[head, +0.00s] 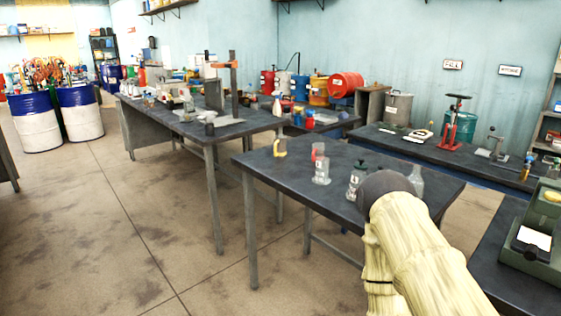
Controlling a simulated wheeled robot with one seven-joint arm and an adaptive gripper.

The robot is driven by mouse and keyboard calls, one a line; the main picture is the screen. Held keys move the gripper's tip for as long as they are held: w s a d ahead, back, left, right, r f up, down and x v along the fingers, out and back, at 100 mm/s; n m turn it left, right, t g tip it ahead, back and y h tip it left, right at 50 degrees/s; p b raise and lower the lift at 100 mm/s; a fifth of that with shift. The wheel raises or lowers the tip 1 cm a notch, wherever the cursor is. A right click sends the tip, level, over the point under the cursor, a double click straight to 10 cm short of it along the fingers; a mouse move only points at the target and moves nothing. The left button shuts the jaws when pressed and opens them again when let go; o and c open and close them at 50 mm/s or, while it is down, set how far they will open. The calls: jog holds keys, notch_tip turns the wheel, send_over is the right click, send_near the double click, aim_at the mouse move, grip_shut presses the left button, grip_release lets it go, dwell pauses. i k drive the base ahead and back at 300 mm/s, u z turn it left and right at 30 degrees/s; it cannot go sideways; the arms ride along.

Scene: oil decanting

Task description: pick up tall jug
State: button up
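Several small vessels stand on the dark near table (262,166). A clear vessel with a pale label and red at its top (321,170) stands near the middle. A grey labelled bottle with a dark top (356,180) stands to its right. A clear narrow-necked vessel (416,181) stands farther right, just past my arm. A small yellow item (280,148) is at the table's left. I cannot tell which is the tall jug. My arm rises from the lower right across the table's front, hiding part of it. My gripper does not show.
A long workbench (190,120) with many items stands behind to the left. A side bench (400,146) along the wall holds a red stand (448,130). A green case (537,240) sits at the right. Blue-and-white drums (80,115) stand far left. The left floor is clear.

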aim_at(279, 145)
jog(key=k, duration=0.75)
jog(key=u, duration=1.15)
jog(key=i, duration=0.9)
jog(key=u, duration=0.65)
jog(key=i, duration=1.1)
jog(key=z, duration=1.1)
jog(key=i, duration=0.7)
jog(key=z, duration=0.75)
